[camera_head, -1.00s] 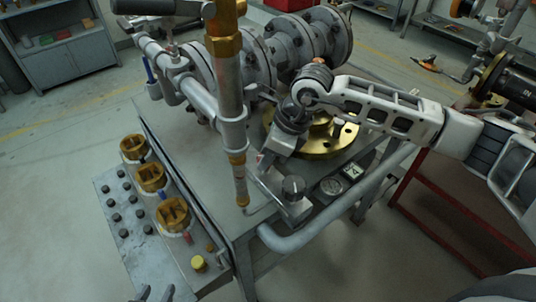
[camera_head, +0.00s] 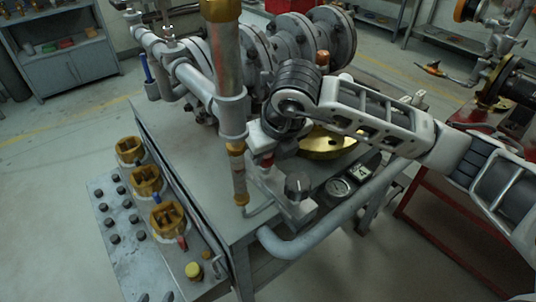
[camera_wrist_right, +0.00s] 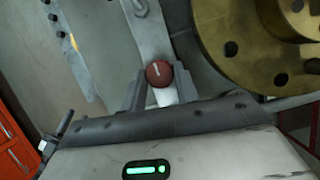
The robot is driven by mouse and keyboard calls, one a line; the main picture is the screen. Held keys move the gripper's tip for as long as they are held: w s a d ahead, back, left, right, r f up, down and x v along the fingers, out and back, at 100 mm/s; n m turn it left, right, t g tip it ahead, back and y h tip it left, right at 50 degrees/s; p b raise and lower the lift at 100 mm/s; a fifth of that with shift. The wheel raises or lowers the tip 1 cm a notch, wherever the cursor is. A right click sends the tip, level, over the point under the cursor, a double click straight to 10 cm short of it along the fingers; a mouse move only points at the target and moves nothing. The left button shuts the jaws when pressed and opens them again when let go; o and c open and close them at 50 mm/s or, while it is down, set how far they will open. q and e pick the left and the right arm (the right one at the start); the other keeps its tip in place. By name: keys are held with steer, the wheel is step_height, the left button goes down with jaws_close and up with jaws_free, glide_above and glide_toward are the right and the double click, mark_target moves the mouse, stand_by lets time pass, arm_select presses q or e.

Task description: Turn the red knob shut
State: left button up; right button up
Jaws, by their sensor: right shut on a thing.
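The red knob (camera_wrist_right: 158,73) is small and round with a pale line on its face. It sits between the two fingers of my right gripper (camera_wrist_right: 159,78) in the right wrist view, and the gripper is shut on it. In the head view the right gripper (camera_head: 265,148) is beside the vertical pipe. Only a bit of the red knob (camera_head: 267,160) shows there, mostly covered by the gripper.
The vertical pipe (camera_head: 229,75) stands close left of the right gripper. A brass flange (camera_head: 327,148) lies behind it. A black knob (camera_head: 298,185) and a gauge (camera_head: 338,187) sit in front. A panel (camera_head: 120,222) with brass valves (camera_head: 168,217) is at the left.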

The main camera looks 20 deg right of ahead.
steer(key=shift+m, duration=0.3)
steer(key=o, duration=1)
steer(key=shift+c, duration=0.2)
steer(key=v, duration=1.6)
steer(key=shift+s, duration=0.2)
steer(key=shift+s+a+f, duration=0.1)
steer(key=shift+a, duration=0.05)
